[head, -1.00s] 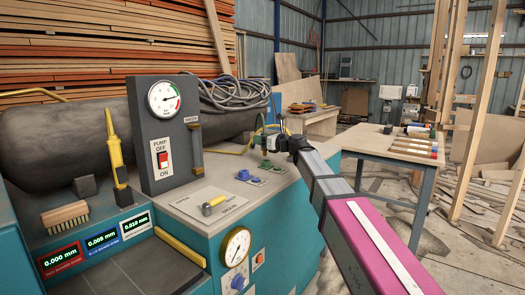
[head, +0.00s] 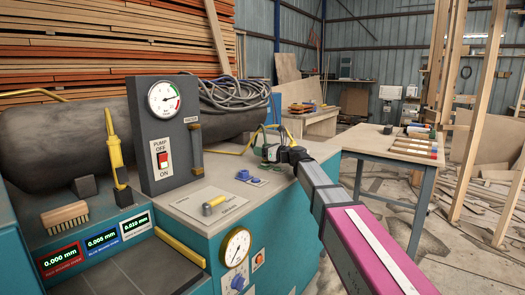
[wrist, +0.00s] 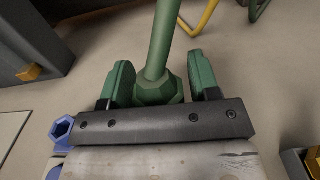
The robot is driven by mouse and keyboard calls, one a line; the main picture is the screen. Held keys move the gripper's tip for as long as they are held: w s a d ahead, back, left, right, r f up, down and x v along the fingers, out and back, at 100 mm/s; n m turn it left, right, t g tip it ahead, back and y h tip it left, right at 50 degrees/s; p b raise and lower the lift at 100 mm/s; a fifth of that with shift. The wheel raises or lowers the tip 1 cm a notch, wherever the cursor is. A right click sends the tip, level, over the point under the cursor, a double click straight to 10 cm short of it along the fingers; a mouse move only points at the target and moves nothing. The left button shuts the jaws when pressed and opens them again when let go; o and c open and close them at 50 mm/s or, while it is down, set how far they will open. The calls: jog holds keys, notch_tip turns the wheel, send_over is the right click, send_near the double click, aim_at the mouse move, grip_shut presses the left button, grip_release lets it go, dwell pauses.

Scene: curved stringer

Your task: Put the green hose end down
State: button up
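The green hose end (wrist: 158,88) is a faceted green nut on a green hose. In the wrist view it lies between the two green fingers of my gripper (wrist: 160,80), which sit close on both sides of it. My gripper (head: 268,153) is low over the far right part of the teal bench's top (head: 195,200) in the head view. Whether the hose end touches the surface is unclear. The green fittings at that spot are hidden behind my gripper in the head view.
Blue fittings (head: 250,178) stand just left of my gripper, and a blue hex socket (wrist: 62,130) shows in the wrist view. A yellow hose (wrist: 205,18) lies nearby. The grey pump panel (head: 165,135) rises to the left. A wooden table (head: 385,148) stands at the right.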

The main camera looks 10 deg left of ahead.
jog(key=shift+o, duration=0.3)
jog(key=shift+r, duration=0.1)
jog(key=shift+s+d, duration=0.1)
jog(key=shift+d, duration=0.1)
jog(key=v, duration=1.1)
jog(key=shift+d, duration=0.3)
